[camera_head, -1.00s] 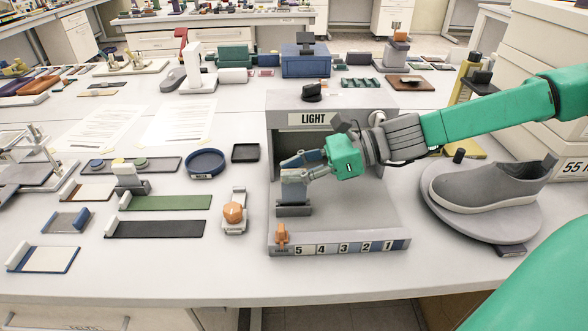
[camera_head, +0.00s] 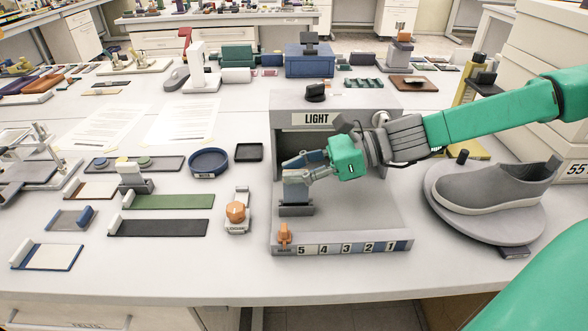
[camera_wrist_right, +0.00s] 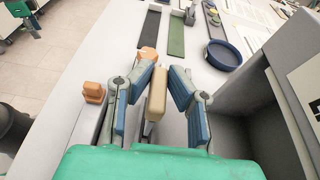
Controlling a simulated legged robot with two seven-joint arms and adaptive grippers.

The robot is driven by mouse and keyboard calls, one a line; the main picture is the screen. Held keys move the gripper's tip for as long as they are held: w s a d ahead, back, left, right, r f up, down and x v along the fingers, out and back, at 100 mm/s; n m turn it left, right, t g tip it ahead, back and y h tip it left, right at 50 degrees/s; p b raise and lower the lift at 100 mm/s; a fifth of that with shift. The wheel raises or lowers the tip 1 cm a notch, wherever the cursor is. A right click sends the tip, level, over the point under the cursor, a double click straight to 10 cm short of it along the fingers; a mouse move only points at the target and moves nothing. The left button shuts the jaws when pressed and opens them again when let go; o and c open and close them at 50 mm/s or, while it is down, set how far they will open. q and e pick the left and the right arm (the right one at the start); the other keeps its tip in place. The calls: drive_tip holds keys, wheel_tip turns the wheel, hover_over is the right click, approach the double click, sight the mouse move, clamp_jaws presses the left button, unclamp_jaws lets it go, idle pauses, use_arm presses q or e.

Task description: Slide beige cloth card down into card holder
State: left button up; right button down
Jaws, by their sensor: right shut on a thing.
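The beige cloth card (camera_wrist_right: 156,95) is seen edge-on between the two blue-padded fingers of my right gripper (camera_wrist_right: 159,98) in the right wrist view. In the head view, my right gripper (camera_head: 304,164) reaches from the right into the light booth, shut on the card. Below the fingers, an upright panel (camera_head: 296,190), greyish in this light, meets the dark grey card holder (camera_head: 296,211) on the booth floor. How deep the card sits in the slot cannot be told.
The grey light booth (camera_head: 370,210) has a numbered front strip and an orange knob (camera_head: 284,233). A shoe (camera_head: 490,187) on a round stand (camera_head: 485,222) is at right. A small fixture with an orange knob (camera_head: 236,212) and dark and green strips lie left.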

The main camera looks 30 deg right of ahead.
drive_tip(key=shift+f+b, duration=1.15)
drive_tip(key=shift+f, duration=0.25)
drive_tip(key=c, duration=1.4)
unclamp_jaws()
drive_tip(key=shift+c, duration=0.2)
drive_tip(key=shift+r, duration=0.1)
drive_tip(key=shift+v, duration=1)
drive_tip(key=shift+s+d+f, duration=0.1)
drive_tip(key=shift+s+d, duration=0.25)
drive_tip(key=shift+d, duration=0.35)
drive_tip(key=shift+s+d+f, duration=0.1)
drive_tip(key=shift+s+d, duration=0.3)
drive_tip(key=shift+d, duration=0.3)
drive_tip(key=shift+s+d, duration=0.35)
drive_tip(key=shift+d, duration=0.4)
drive_tip(key=shift+s+d+f, duration=0.25)
drive_tip(key=shift+s+d, duration=0.25)
drive_tip(key=shift+s, duration=0.05)
drive_tip(key=s+d, duration=0.2)
drive_tip(key=d, duration=0.1)
drive_tip(key=s+d, duration=0.2)
drive_tip(key=d, duration=0.2)
drive_tip(key=s+d, duration=0.2)
drive_tip(key=d, duration=0.2)
drive_tip(key=shift+s+d+r, duration=0.15)
drive_tip(key=shift+d+r, duration=0.05)
drive_tip(key=shift+d, duration=0.05)
